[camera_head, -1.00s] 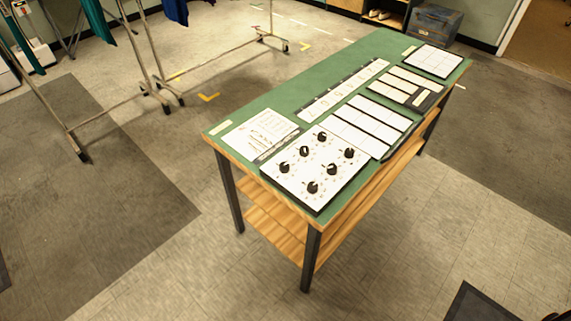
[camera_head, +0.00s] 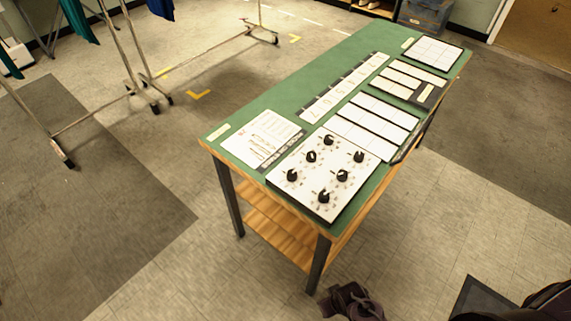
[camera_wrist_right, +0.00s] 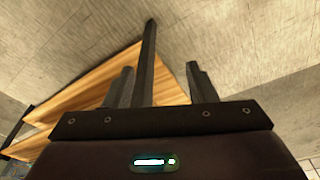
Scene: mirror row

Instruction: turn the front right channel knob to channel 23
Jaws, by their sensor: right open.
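A white panel (camera_head: 302,198) lies on the near end of the green-topped table (camera_head: 290,95). It bears several black knobs in two rows. The knob nearest me (camera_head: 323,196) is at the panel's lower corner, with another knob (camera_head: 342,175) behind it and one (camera_head: 358,156) at the right corner. The channel numbers are too small to read. My right gripper (camera_head: 347,292) is low at the bottom, below the tabletop and apart from the knobs. In the right wrist view its two fingers (camera_wrist_right: 161,82) are spread and empty, with a table leg beyond them. My left gripper is out of view.
White cards and strips cover much of the tabletop beyond the panel. The table's wooden lower shelf (camera_head: 272,232) and dark leg (camera_head: 318,265) are near my right gripper. Metal racks (camera_head: 135,75) stand at the left. The floor at the lower left is clear.

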